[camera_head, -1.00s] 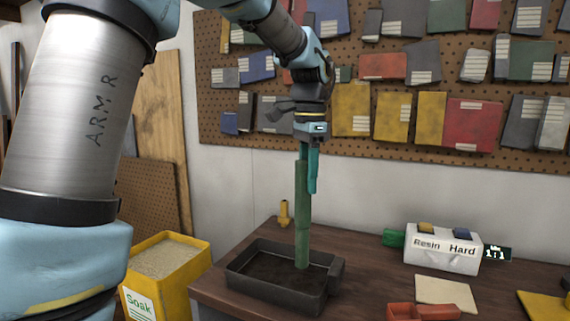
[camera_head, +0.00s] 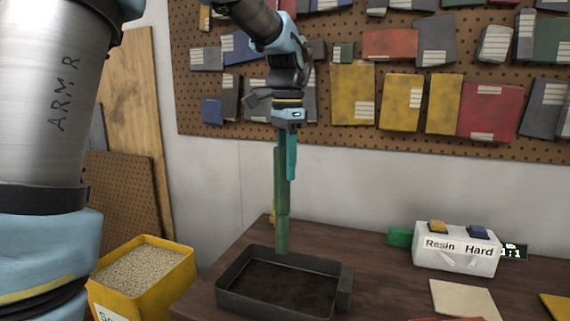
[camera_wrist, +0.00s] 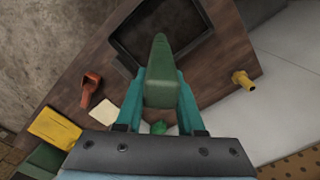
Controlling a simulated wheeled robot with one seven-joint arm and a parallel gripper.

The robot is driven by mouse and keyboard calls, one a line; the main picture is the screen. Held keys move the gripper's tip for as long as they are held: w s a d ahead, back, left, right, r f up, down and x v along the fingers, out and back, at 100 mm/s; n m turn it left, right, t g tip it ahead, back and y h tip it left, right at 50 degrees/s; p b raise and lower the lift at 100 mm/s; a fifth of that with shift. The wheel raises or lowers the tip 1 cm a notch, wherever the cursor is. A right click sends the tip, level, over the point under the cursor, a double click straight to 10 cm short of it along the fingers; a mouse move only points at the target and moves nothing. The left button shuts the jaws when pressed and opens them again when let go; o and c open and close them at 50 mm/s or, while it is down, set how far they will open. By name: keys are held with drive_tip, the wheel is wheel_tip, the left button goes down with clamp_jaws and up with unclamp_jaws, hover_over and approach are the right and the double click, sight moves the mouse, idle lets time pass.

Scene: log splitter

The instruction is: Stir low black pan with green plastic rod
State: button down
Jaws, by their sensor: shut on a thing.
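The green plastic rod (camera_head: 282,215) hangs nearly upright in my gripper (camera_head: 286,172), whose teal fingers are shut on its upper part. The rod also shows between the fingers in the wrist view (camera_wrist: 160,80). The low black pan (camera_head: 345,290) sits on the table below, with a dark brown layer inside. The rod's lower end is at the pan's back rim in the head view. In the wrist view its tip overlaps the opening of the pan (camera_wrist: 128,62). I cannot tell whether the tip touches the pan or its contents.
A yellow bin of granules (camera_head: 180,262) stands left of the wooden table (camera_head: 385,280). A white Resin/Hard box (camera_head: 455,248) and a pale sheet (camera_head: 465,300) are to the right. A yellow fitting (camera_wrist: 243,80) stands behind the pan. A pegboard (camera_head: 400,145) is on the wall.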

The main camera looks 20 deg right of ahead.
drive_tip(key=b, duration=0.4)
hover_over(286, 212)
drive_tip(key=w, duration=0.2)
drive_tip(key=f, duration=0.5)
drive_tip(key=shift+s+d+f, duration=0.1)
drive_tip(key=shift+s+d, duration=0.1)
drive_tip(key=shift+d, duration=0.15)
drive_tip(key=shift+f+b, duration=1.6)
drive_tip(key=shift+f, duration=1.45)
